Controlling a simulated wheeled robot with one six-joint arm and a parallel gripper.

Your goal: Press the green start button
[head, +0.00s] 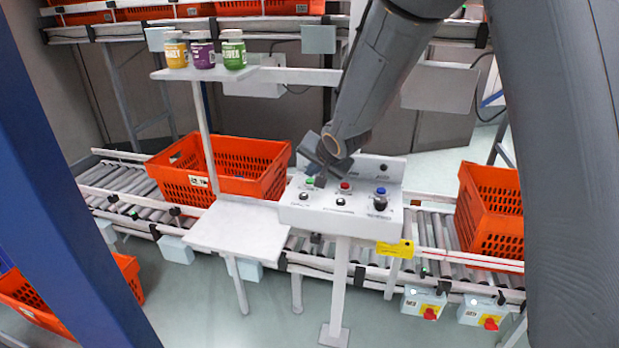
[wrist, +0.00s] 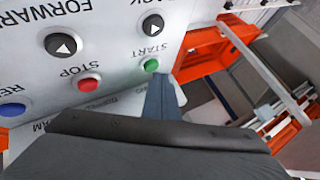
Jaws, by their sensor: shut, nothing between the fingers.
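The green start button (wrist: 151,65) sits on the white control panel (wrist: 110,30), beside the label START in the wrist view. In the head view the green button (head: 310,182) shows just left of my gripper (head: 321,180). My gripper is shut and empty, pointing down at the panel. In the wrist view its fingertips (wrist: 160,84) are close to the green button; I cannot tell whether they touch it.
A red stop button (wrist: 89,84), a blue button (head: 381,191) and black buttons share the panel. An orange tote (head: 185,188) stands on the roller conveyor to the left, another (head: 490,215) to the right. Three jars (head: 203,54) stand on a shelf.

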